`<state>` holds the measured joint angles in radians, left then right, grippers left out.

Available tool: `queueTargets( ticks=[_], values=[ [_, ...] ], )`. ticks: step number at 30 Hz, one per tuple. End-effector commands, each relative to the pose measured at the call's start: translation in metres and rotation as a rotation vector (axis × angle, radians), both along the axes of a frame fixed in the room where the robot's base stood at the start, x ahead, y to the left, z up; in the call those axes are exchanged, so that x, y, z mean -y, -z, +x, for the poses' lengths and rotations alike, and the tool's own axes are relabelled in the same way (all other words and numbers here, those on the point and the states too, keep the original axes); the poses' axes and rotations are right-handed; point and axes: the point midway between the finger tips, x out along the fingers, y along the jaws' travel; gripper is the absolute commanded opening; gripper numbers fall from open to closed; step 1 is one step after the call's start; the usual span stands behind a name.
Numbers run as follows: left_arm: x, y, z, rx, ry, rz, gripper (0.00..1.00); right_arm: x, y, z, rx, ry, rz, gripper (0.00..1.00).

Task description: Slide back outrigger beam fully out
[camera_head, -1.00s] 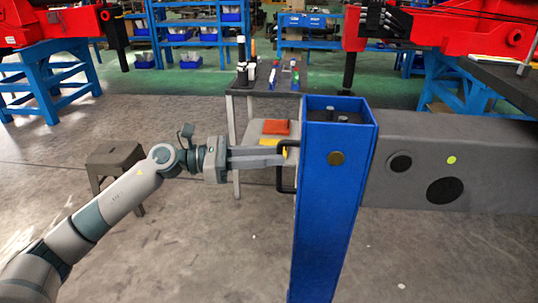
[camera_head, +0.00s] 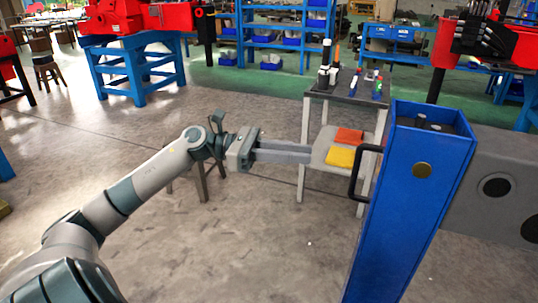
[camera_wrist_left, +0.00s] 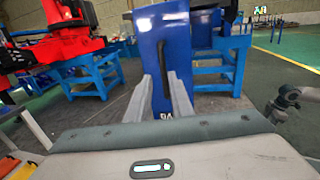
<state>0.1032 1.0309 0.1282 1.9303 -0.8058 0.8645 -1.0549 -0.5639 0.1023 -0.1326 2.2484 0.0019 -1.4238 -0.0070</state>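The back outrigger beam (camera_head: 465,195) is a grey box beam at the right of the head view, running out of the picture. A blue upright leg (camera_head: 415,190) stands at its near end, with a black handle (camera_head: 360,172) on its left face. My left gripper (camera_head: 310,153) points at the handle and stops short of it, with a gap between. In the left wrist view the two fingers (camera_wrist_left: 163,82) are apart with nothing between them. The blue leg (camera_wrist_left: 151,50) and the dark upright handle (camera_wrist_left: 162,66) show beyond them. My right gripper is not in view.
A stool is partly hidden behind my left arm. Blue stands with red machines are farther back. The floor at lower middle is clear.

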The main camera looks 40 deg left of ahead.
Motion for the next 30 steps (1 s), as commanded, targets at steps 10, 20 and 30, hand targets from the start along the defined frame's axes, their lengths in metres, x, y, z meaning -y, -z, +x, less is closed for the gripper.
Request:
queueTargets(
  ticks=[10,20,30],
  values=[
    [-0.045,0.001,-0.025,0.0,-0.003,0.0,0.2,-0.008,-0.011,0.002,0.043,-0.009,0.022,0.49],
    [-0.055,-0.001,-0.031,0.001,-0.001,0.0,0.2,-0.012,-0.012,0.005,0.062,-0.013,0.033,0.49],
    [-0.055,-0.001,-0.031,0.002,-0.001,0.0,0.2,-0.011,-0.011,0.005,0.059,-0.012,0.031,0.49]
  ],
)
